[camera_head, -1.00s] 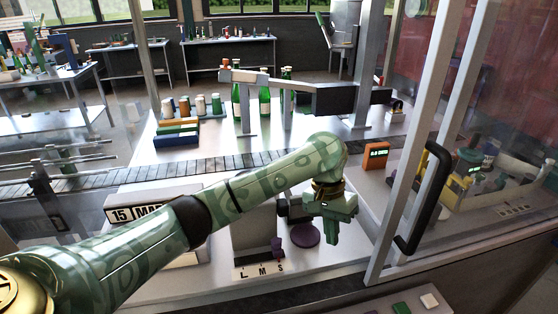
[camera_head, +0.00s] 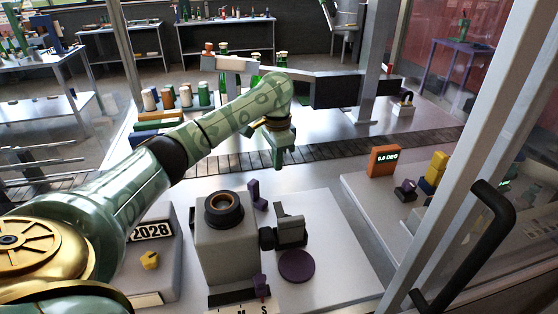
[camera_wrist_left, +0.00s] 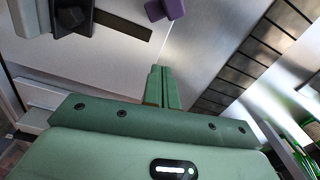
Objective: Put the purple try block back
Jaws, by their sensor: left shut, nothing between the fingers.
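Several purple things show, and I cannot tell for sure which is the try block. A small upright purple block (camera_head: 253,195) stands beside the grey machine (camera_head: 225,245) with a dark ring on top. Part of what looks like the same block shows at the top edge of the left wrist view (camera_wrist_left: 165,9). A dark purple piece (camera_head: 405,190) sits on the right-hand bench. My right gripper is not in view.
A flat purple disc (camera_head: 297,265) and a dark clamp (camera_head: 288,230) lie right of the machine. An orange display (camera_head: 384,161) reads about 5.0 DEG. The conveyor (camera_head: 330,150) runs behind. A glass door with a black handle (camera_head: 497,225) is at right.

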